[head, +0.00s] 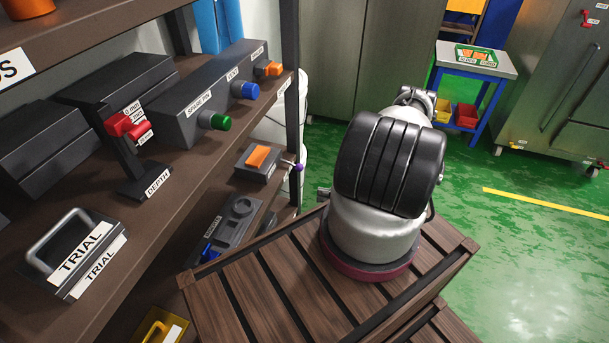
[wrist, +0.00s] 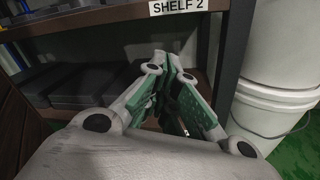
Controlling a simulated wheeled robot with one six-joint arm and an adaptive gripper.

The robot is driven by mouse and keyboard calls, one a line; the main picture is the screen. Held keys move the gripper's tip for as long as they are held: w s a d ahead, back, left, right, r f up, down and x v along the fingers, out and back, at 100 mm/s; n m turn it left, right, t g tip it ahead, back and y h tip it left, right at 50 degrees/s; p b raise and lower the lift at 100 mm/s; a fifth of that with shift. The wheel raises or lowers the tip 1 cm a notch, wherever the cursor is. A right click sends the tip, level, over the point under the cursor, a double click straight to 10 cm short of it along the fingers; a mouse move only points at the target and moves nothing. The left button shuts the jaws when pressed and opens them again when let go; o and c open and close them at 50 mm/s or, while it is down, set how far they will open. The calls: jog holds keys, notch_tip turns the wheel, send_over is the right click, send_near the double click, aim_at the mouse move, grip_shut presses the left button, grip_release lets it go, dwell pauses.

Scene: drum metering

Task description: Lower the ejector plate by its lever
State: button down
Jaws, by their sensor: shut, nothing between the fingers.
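I cannot identify the ejector plate for certain in either view. In the head view, a small grey box with an orange top (head: 258,157) has a thin lever with a purple tip (head: 297,166) at its right side. Below it, a grey fixture with a round boss (head: 238,212) has a blue handle (head: 209,254). No readable label marks either as the ejector. In the wrist view my gripper (wrist: 168,62) is shut and empty, its fingers pointing toward the dark space under the shelf edge.
The upper shelf holds a grey housing with green, blue and orange knobs (head: 208,100), a DEPTH stand with a red knob (head: 124,126) and a TRIAL block (head: 85,255). A shelf post (wrist: 234,65) and white buckets (wrist: 285,60) stand right of my gripper. Green floor is open at right.

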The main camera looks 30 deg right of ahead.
aim_at(292, 164)
jog(key=shift+w+d+r+m+t, duration=0.1)
jog(key=shift+w+r+m+t, duration=0.15)
jog(key=shift+r+m, duration=0.25)
jog(key=x, duration=1)
jog(key=shift+w+d+r, duration=0.1)
jog(key=shift+d+r, duration=0.45)
jog(key=shift+r, duration=0.3)
jog(key=shift+d+r, duration=0.5)
jog(key=shift+r, duration=0.3)
